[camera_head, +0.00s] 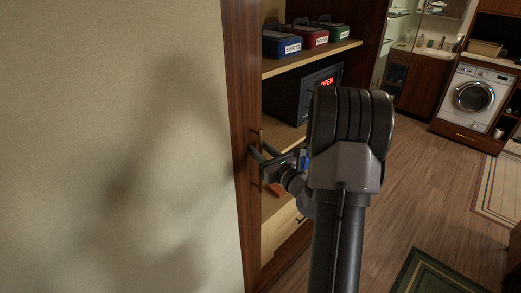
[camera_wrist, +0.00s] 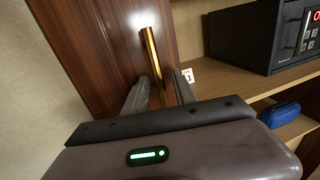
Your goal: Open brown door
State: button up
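The brown door (camera_head: 243,100) is a tall dark wood panel between the beige wall and open shelves. It also shows in the wrist view (camera_wrist: 85,40). Its handle is a thin upright brass bar (camera_wrist: 150,50), seen at a slant in the wrist view. My gripper (camera_head: 259,152) is at the handle. In the wrist view my gripper's two fingers (camera_wrist: 161,88) stand apart, one on each side of the bar's lower part. Whether either finger touches the bar is unclear. The lower end of the bar is hidden behind my gripper's body.
Shelves beside the door hold a black safe (camera_head: 292,98) with a red lit display and blue (camera_head: 282,44), red (camera_head: 309,37) and green boxes (camera_head: 335,31). The wall (camera_head: 110,140) is close on the left. Wooden floor (camera_head: 400,190) is clear at right, before a washing machine (camera_head: 474,95).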

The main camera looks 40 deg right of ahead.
jog(key=s+a, duration=0.2)
jog(key=s, duration=1.5)
jog(key=shift+s+a+p, duration=0.15)
jog(key=shift+a+p, duration=0.1)
jog(key=shift+p, duration=0.1)
